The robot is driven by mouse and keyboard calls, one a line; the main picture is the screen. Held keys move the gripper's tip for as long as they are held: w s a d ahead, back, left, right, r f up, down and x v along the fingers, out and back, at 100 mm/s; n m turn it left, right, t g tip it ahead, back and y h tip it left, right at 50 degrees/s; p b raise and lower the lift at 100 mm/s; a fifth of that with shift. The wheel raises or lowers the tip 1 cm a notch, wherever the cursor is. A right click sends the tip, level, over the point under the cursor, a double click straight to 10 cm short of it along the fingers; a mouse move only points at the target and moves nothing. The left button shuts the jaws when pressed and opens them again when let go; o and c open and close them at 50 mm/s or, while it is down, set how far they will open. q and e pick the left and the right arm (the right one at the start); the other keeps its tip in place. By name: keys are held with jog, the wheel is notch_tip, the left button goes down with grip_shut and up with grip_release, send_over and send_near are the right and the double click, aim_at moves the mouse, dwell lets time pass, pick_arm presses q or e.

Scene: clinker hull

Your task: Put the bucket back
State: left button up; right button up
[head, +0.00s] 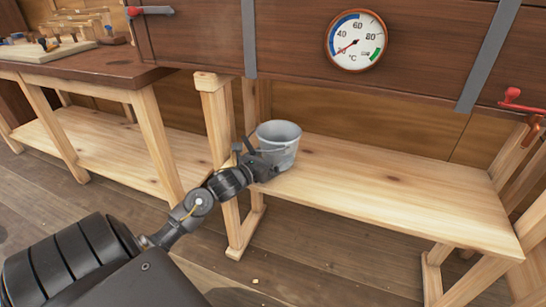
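A grey metal bucket (281,143) stands upright at the left end of the light wooden shelf (400,190), under the dark wooden box. My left gripper (262,158) is at the bucket's left side, close against its wall and wire handle. Its fingers are small and partly merge with the bucket, so I cannot tell whether they are open or shut on it. My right gripper is not in view.
A dial gauge (356,40) is on the front of the long dark box (290,30) above the shelf. A workbench (90,68) with tools stands at the left. Red clamps (521,99) sit at the box's ends. The shelf right of the bucket is bare.

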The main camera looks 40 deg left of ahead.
pick_arm(q)
jog(key=shift+d+f, duration=0.1)
jog(key=shift+f, duration=0.35)
jog(key=shift+s+d+f+b, duration=0.15)
jog(key=shift+f+b, duration=0.3)
jog(key=shift+f, duration=0.1)
jog(key=o, duration=0.9)
jog(key=shift+o, duration=0.2)
jog(key=shift+s+f, duration=0.1)
jog(key=shift+s, duration=0.05)
jog(key=s, duration=0.3)
jog(key=s+r+p, duration=0.1)
jog(key=s, duration=0.2)
jog(key=s+a, duration=0.1)
jog(key=s, duration=0.2)
jog(key=shift+s+r, duration=0.2)
jog(key=shift+s, duration=0.05)
jog(key=shift+s+r, duration=0.15)
jog(key=shift+s, duration=0.1)
jog(key=shift+s+r, duration=0.15)
jog(key=shift+s, duration=0.05)
